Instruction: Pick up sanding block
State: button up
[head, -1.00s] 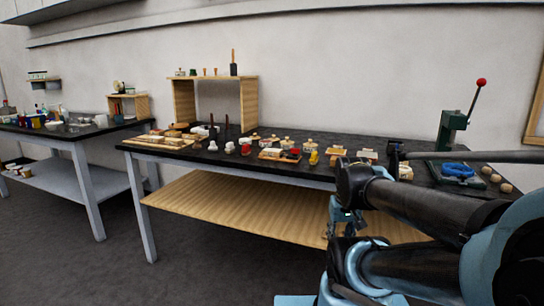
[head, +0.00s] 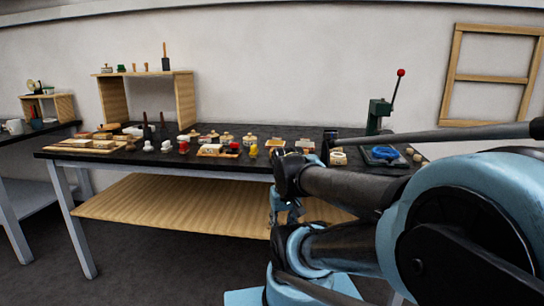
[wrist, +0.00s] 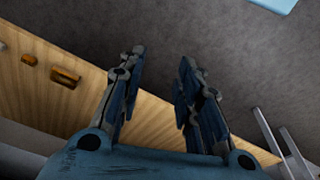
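My gripper (wrist: 162,60) is open in the wrist view, with nothing between its two fingers. Bare grey floor shows beyond the fingertips. A brown block (wrist: 65,76) and a smaller brown piece (wrist: 29,59) rest on a light wooden surface at the left of the wrist view, apart from the fingers. I cannot tell whether either is the sanding block. In the head view, many small items stand on the black bench, too small to pick out a sanding block for certain. My arm hides part of the bench's right side and the shelf below.
The black workbench (head: 320,132) has a wooden lower shelf (head: 170,205). On the bench are a green press (head: 378,115) with a red-knobbed lever, a blue item (head: 384,153) and a wooden rack (head: 185,100). A second bench (head: 15,137) stands at the left. The floor in front is clear.

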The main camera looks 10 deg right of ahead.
jog(key=shift+o, duration=1.1)
jog(key=o, duration=0.7)
notch_tip(320, 180, up, 2)
jog(key=shift+s+r+m, duration=0.1)
jog(key=shift+m, duration=0.2)
jog(key=shift+o, duration=0.2)
jog(key=w+d+r+m+g+y, duration=0.1)
jog(key=w+d+r+m, duration=0.1)
jog(key=w+r+m, duration=0.85)
jog(key=w+d+r+m, duration=0.2)
jog(key=w+r+m, duration=0.3)
jog(key=w+r, duration=0.9)
jog(key=w+d+r+m, duration=0.3)
jog(key=w+m, duration=0.3)
jog(key=w, duration=0.6)
send_over(274, 149)
jog(key=shift+g+y, duration=0.3)
jog(key=f, duration=0.7)
jog(key=d+f, duration=0.1)
jog(key=f, duration=0.2)
jog(key=shift+w+f, duration=0.15)
jog(key=shift+s+a+f, duration=0.1)
jog(key=shift+a+f, duration=0.05)
jog(key=shift+f, duration=0.85)
jog(key=shift+s+a+f, duration=0.1)
jog(key=shift+a+f, duration=0.1)
jog(key=shift+f, duration=0.75)
jog(key=shift+a+f, duration=0.15)
jog(key=shift+f, duration=0.85)
